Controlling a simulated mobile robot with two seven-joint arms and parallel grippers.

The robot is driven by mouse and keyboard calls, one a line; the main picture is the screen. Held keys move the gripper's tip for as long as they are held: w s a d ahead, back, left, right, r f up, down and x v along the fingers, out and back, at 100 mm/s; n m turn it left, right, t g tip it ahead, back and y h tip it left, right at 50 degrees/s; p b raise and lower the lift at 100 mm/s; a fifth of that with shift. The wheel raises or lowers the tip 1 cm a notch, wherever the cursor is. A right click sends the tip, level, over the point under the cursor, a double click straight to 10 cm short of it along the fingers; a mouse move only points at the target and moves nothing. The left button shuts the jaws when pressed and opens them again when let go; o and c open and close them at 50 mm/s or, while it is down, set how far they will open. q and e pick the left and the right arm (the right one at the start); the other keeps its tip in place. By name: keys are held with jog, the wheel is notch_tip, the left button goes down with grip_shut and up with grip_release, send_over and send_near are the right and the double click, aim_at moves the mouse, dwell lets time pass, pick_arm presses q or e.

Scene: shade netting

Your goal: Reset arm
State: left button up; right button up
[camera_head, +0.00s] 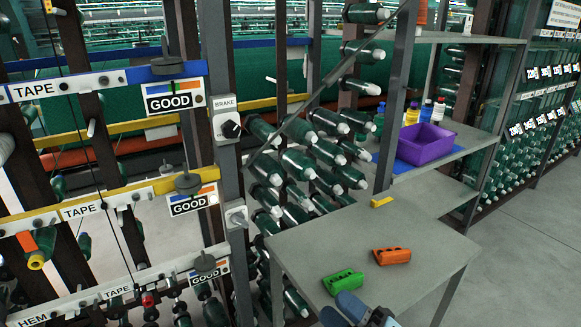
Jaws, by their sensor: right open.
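My right gripper (341,309) shows at the bottom edge of the head view, with two grey-blue fingers. It is open, with nothing visible between the fingers. It is over the front edge of the grey table (400,227), just below a green block-like tool (343,282). An orange block-like tool (391,256) lies farther right on the table, and a small yellow piece (381,201) lies near its back edge. The rest of my right arm is cut off by the frame. My left gripper is out of view.
A machine frame at left carries tape rails, GOOD gauges (174,97) and a brake switch (227,125). Green bobbins (299,164) stick out behind the table. A purple bin (426,138) and bottles stand on a shelf. The floor (515,262) at right is clear.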

jog(key=s+d+f+m+g+h, duration=0.1)
jog(key=s+d+f+m+h, duration=0.3)
jog(key=f+m, duration=0.35)
jog(key=s+d+f+m+g+h, duration=0.1)
jog(key=s+d+f+m+h, duration=0.25)
jog(key=f+m+h, duration=0.35)
jog(key=s+d+f+m+g+h, duration=0.1)
jog(key=s+d+f+m+h, duration=0.2)
jog(key=f+m, duration=0.55)
pick_arm(q)
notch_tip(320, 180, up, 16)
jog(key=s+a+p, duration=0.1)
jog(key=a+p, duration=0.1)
jog(key=p, duration=2.2)
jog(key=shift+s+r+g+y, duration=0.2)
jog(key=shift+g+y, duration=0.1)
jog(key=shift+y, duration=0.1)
pick_arm(e)
notch_tip(320, 180, up, 18)
jog(key=s+d, duration=0.1)
jog(key=s, duration=0.1)
jog(key=shift+h, duration=0.4)
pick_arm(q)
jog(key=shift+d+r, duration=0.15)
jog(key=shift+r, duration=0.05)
